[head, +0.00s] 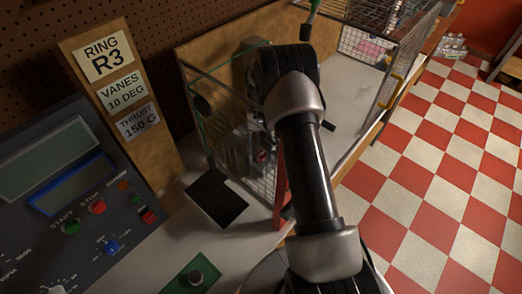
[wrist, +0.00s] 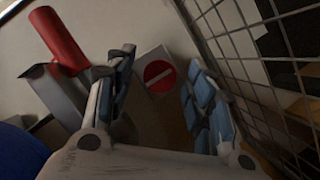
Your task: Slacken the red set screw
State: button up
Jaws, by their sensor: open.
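The red set screw (wrist: 160,76) shows in the wrist view as a round red head with a pale slot across it, set in the face of a pale block (wrist: 152,56). My gripper (wrist: 162,64) is open, with one blue-padded finger on either side of the screw head in the picture. The fingers look apart from the screw; the exact distance cannot be told. The slot slants down to the left. In the head view a small reddish spot (head: 261,156) shows through the mesh, and my arm and the mesh hide most of the gripper.
A wire mesh cage wall (wrist: 262,80) runs close along the right in the wrist view. A red cylinder (wrist: 58,42) on a grey piece stands left of the fingers. In the head view, a control panel (head: 75,195) and a label board (head: 118,85) stand at left.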

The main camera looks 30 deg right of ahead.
jog(key=v, duration=1.2)
